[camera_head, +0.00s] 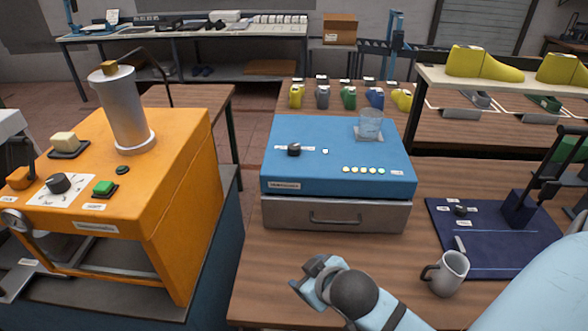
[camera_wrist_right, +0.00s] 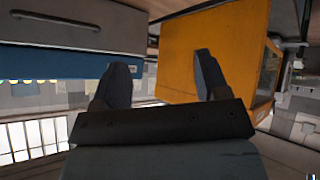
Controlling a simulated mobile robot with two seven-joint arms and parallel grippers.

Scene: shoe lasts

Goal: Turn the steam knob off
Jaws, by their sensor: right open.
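Three black knobs show in the head view, and their labels are too small to read, so I cannot tell which is the steam knob. One knob (camera_head: 58,183) sits on a white dial on the orange machine (camera_head: 182,175) at left. Another knob (camera_head: 293,149) is on top of the blue box (camera_head: 335,184) in the middle. A third small knob (camera_head: 461,210) is on the navy board (camera_head: 435,240) at right. My right gripper (camera_head: 312,278) is open and empty in front of the drawer, apart from every knob. Its spread fingers show in the right wrist view (camera_wrist_right: 164,78). My left gripper is out of view.
A grey mug (camera_head: 448,273) stands beside my right arm. A glass (camera_head: 370,125) stands on the blue box, above a closed drawer (camera_head: 335,217). The orange machine carries a tall metal cylinder (camera_head: 124,110) and a green button (camera_head: 104,187). Yellow lasts (camera_head: 480,64) lie on a shelf at right.

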